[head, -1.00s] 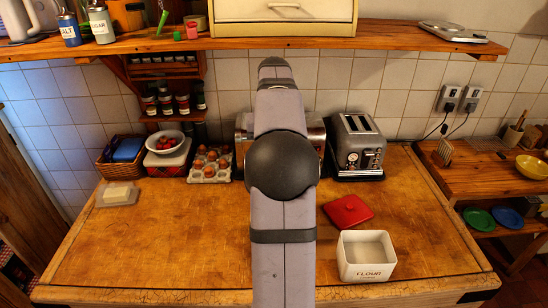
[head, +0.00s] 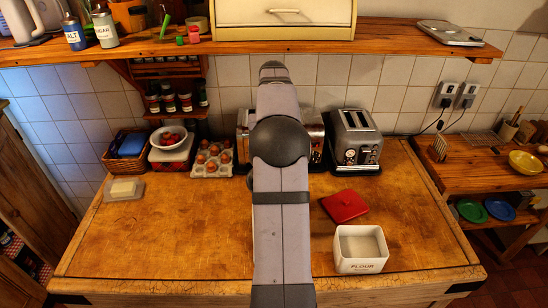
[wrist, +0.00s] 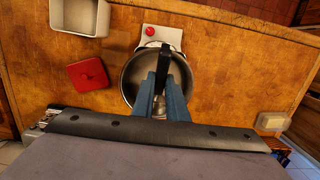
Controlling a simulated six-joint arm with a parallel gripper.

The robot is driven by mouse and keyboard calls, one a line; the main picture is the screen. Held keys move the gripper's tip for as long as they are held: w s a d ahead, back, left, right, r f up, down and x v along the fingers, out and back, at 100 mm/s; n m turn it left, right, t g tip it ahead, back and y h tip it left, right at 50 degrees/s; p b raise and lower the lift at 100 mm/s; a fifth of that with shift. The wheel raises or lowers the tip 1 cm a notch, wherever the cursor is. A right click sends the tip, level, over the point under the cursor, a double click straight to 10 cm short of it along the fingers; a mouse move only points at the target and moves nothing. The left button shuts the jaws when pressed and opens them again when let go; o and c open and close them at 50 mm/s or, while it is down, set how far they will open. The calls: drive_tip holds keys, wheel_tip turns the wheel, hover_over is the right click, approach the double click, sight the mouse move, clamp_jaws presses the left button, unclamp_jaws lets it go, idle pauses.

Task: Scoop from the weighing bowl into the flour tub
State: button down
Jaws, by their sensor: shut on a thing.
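In the wrist view my gripper (wrist: 163,78), with blue fingers, is shut on the dark handle of a scoop (wrist: 164,55). The weighing bowl (wrist: 129,78), round and metallic, is beneath the gripper on a pale scale with a red knob. The gripper and scoop cover part of its inside, so I cannot tell whether the scoop touches it or holds anything. The flour tub (head: 361,265) is a white, open square box at the front right of the worktop in the head view. It also shows at the wrist view's top left (wrist: 78,30). My arm hides the bowl and gripper in the head view.
A red lid (head: 345,205) lies behind the flour tub; the toaster (head: 356,142) stands farther back. An egg tray (head: 212,160) and a butter dish (head: 124,189) are to the left. The shelf (head: 400,38) overhangs the back. The left worktop is mostly clear.

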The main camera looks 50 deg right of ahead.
drive_tip(key=shift+r+p, duration=0.15)
drive_tip(key=shift+p, duration=0.45)
wheel_tip(320, 180, down, 8)
drive_tip(key=b, duration=0.4)
drive_tip(key=shift+r, duration=0.25)
idle(0.5)
wheel_tip(320, 180, up, 5)
drive_tip(key=p, duration=0.3)
drive_tip(key=shift+d+p, duration=0.1)
drive_tip(key=shift+p, duration=0.25)
drive_tip(key=shift+r, duration=2.15)
